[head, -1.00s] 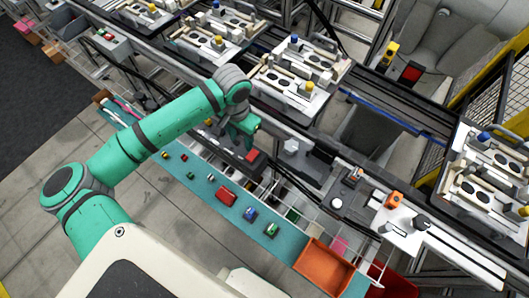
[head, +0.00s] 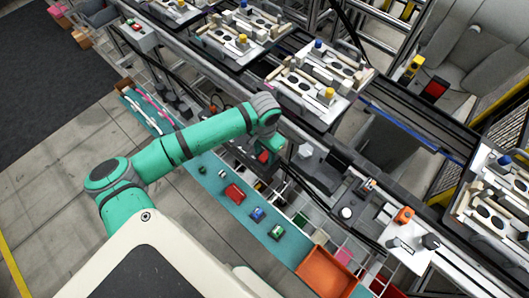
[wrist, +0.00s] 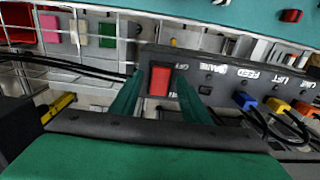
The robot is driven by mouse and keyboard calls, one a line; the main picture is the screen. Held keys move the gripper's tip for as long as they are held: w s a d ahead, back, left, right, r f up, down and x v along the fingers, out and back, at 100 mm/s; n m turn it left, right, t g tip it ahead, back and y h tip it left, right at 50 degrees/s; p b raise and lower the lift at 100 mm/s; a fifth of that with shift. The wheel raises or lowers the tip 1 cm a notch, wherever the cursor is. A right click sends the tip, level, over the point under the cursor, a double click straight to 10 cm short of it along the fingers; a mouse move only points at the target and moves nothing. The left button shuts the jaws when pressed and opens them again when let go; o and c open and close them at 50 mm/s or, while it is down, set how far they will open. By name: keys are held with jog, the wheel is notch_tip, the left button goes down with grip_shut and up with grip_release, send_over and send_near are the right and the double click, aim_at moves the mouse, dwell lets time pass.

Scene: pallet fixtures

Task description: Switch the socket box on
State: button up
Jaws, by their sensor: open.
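The socket box (wrist: 220,85) is a long dark strip with a large red rocker switch (wrist: 159,81) at its left end. A white label reading OFF stands beside the switch's upper end. Blue and orange plugs sit in sockets farther right. In the wrist view, my gripper (wrist: 157,88) is open, with its two green fingers on either side of the switch. I cannot tell whether they touch the box or which way the switch is tipped. In the head view, my gripper (head: 267,143) is over the red switch (head: 264,157) and hides much of the box.
A teal shelf (head: 235,208) with small coloured parts runs in front of the box, with an orange bin (head: 325,272) at its end. Black cables (wrist: 80,68) run beside the box. Pallet fixtures (head: 315,85) stand on the conveyor behind.

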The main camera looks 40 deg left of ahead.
jog(key=shift+f, duration=0.15)
jog(key=c, duration=1.1)
jog(key=shift+o, duration=0.2)
jog(key=shift+s+t, duration=0.35)
jog(key=shift+t, duration=0.85)
jog(key=o, duration=1.1)
jog(key=shift+c, duration=0.2)
